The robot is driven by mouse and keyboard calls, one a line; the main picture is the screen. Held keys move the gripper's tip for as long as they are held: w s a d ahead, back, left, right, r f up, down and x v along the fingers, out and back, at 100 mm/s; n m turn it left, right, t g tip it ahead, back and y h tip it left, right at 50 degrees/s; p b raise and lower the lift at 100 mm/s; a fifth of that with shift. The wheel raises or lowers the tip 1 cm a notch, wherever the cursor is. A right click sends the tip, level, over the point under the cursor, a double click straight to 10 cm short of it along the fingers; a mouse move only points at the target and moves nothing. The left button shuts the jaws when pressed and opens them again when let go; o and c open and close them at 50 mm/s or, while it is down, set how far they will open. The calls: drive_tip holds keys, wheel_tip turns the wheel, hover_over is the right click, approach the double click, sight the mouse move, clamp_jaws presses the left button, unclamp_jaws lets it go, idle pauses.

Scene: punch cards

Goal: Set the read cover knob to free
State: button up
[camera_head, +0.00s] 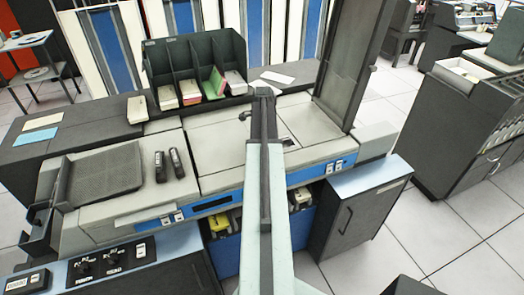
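My arm reaches up the middle of the view, over the grey card machine (215,165). My gripper (263,93) is at its far end, above the machine's top; its fingers are too small and dark to tell open from shut. A small black handle-like part (245,115) sits on the machine's top cover, just left of my gripper; I cannot tell whether they touch. I cannot tell for sure whether it is the read cover knob, or read its setting. Two black rotary knobs (85,269) and (112,259) are on the blue panel at lower left, away from my gripper.
A dark rack (190,55) with card decks stands behind the machine. A tall dark upright panel (348,60) rises right of my gripper. Two black objects (168,165) lie at left on the machine. Clear tiled floor (440,235) is at right.

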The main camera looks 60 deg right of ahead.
clamp_jaws()
idle(1.4)
